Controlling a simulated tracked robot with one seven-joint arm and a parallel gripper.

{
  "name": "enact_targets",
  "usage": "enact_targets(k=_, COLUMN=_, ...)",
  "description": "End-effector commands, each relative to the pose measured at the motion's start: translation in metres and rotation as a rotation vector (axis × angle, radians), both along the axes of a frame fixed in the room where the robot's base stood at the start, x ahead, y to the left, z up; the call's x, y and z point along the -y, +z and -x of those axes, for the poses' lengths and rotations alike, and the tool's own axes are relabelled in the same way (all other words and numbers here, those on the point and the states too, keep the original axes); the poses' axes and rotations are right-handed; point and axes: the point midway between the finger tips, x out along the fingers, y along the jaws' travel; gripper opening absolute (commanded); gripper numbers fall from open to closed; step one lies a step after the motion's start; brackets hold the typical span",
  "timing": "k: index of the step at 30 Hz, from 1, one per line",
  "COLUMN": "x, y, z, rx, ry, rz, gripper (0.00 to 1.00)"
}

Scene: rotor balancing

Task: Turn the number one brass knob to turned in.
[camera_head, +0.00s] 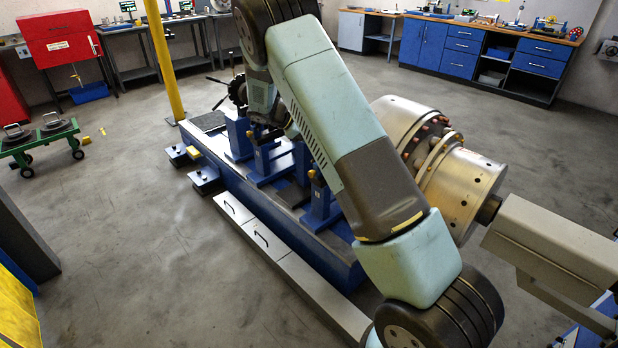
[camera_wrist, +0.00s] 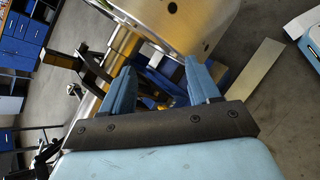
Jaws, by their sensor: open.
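In the head view my arm hides most of the gripper's surroundings.
A yellow post (camera_head: 163,60) stands behind. A green cart (camera_head: 45,143) is at left.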

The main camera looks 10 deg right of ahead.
Motion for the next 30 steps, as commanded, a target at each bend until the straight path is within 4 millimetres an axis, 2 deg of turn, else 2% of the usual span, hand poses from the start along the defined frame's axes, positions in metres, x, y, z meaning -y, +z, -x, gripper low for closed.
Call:
enact_targets(k=1, x=-0.005, y=-0.016, z=-0.007, rx=-0.024, ry=0.027, rz=0.033, gripper=0.61)
enact_targets(k=15, x=-0.048, y=-0.138, z=-0.06, rx=-0.209, ry=0.285, rz=0.356, gripper=0.61)
enact_targets(k=24, x=-0.081, y=-0.222, z=-0.076, rx=-0.318, ry=0.46, rz=0.573, gripper=0.61)
enact_targets(k=30, x=-0.1, y=-0.266, z=-0.079, rx=-0.369, ry=0.557, rz=0.686, gripper=0.61)
